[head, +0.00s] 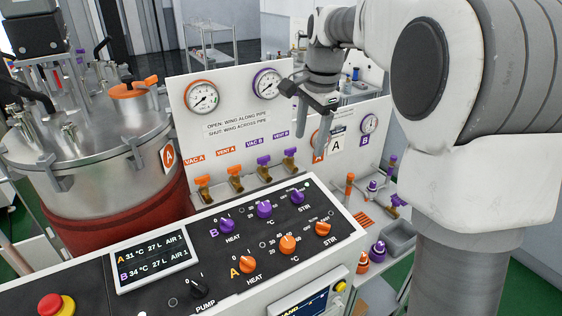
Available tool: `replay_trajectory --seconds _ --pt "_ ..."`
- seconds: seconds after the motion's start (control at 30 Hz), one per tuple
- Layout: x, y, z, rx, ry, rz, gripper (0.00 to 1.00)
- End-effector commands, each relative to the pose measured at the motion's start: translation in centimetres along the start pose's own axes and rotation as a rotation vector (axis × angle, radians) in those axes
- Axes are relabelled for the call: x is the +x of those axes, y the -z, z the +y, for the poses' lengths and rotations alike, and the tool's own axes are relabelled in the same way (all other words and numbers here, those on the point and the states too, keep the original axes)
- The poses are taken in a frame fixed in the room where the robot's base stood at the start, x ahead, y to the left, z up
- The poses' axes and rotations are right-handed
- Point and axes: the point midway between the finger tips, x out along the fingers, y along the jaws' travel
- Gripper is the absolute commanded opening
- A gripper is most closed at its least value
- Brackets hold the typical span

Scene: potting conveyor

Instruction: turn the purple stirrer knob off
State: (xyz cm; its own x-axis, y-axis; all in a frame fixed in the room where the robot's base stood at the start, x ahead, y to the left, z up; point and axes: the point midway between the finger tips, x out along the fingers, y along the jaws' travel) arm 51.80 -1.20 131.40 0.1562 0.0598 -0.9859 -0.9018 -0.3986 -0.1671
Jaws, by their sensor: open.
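The purple stirrer knob (298,196) is at the right end of the upper purple row marked B, above the word STIR, on the black control panel (215,248).
Purple HEAT (226,226) and °C (264,209) knobs sit left of the stirrer knob. An orange STIR knob (322,228) is close below. Valve handles (290,160) line the gauge board behind. A steel vessel (90,150) stands left; a red button (53,305) is lower left.

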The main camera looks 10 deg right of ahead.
Motion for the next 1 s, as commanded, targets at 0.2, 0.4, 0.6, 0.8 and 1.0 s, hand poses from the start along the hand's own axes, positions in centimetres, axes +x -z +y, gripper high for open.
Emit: replay_trajectory --seconds 0.2,0.4,0.6,0.8,1.0 --pt "1.4 0.3 -0.4 0.026 -0.007 -0.006 0.74" --pt "5.1 0.2 -0.3 0.025 -0.009 -0.008 0.74" --pt "9.5 0.1 -0.2 0.024 -0.009 -0.008 0.74" --pt "13.7 0.2 -0.3 0.024 -0.008 -0.007 0.74" --pt "16.6 0.1 -0.3 0.024 -0.006 -0.006 0.74"
